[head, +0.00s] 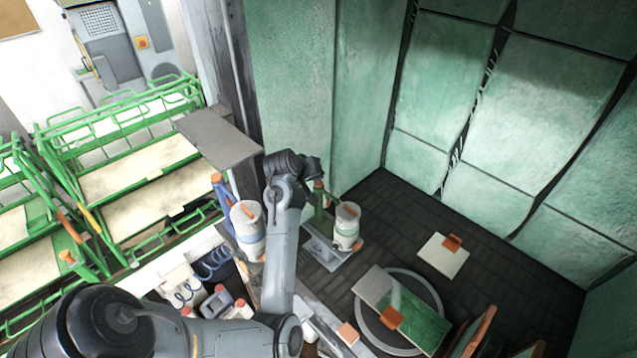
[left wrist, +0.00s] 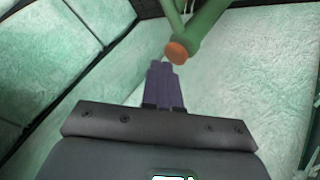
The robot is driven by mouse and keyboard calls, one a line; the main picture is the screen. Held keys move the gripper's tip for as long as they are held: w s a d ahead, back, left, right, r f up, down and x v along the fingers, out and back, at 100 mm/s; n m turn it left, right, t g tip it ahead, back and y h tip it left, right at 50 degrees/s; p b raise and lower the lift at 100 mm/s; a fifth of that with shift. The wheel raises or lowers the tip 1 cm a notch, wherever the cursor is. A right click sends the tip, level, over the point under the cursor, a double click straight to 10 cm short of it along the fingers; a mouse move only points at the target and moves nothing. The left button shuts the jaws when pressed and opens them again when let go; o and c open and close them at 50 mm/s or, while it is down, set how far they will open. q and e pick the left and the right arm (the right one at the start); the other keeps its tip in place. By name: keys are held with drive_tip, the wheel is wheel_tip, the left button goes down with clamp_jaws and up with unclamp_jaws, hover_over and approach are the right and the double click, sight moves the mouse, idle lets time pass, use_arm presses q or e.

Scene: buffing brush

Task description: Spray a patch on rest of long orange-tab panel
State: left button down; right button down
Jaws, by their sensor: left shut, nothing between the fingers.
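The long panel (head: 428,325) lies on a round turntable (head: 362,325) in the head view. Its left end is bare grey, the rest is green, and an orange tab (head: 391,318) stands near its front edge. A green tool with an orange end (head: 319,205) stands on a grey tray beside a white pot. In the left wrist view, the green tool (left wrist: 205,30) is just beyond my left gripper (left wrist: 166,68). That gripper is shut and empty. In the head view its fingers are mostly hidden by my wrist. My right gripper does not show.
A square cream panel with an orange tab (head: 440,258) lies on the dark floor at right. A white pot (head: 347,228) and another pot (head: 246,238) flank my left forearm. More panels (head: 472,335) stand at the lower right. Green-stained walls (head: 540,85) enclose the booth.

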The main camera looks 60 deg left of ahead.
sight(316, 184)
use_arm(q)
drive_tip(key=shift+f, duration=0.55)
idle(0.7)
drive_tip(key=shift+r, duration=0.1)
idle(2.1)
drive_tip(key=shift+r+p, duration=0.75)
drive_tip(key=shift+r, duration=0.15)
wheel_tip(316, 184, up, 3)
drive_tip(key=shift+f+p, duration=0.15)
drive_tip(key=shift+p, duration=1.1)
drive_tip(key=shift+r+p, duration=0.6)
drive_tip(key=shift+r, duration=0.55)
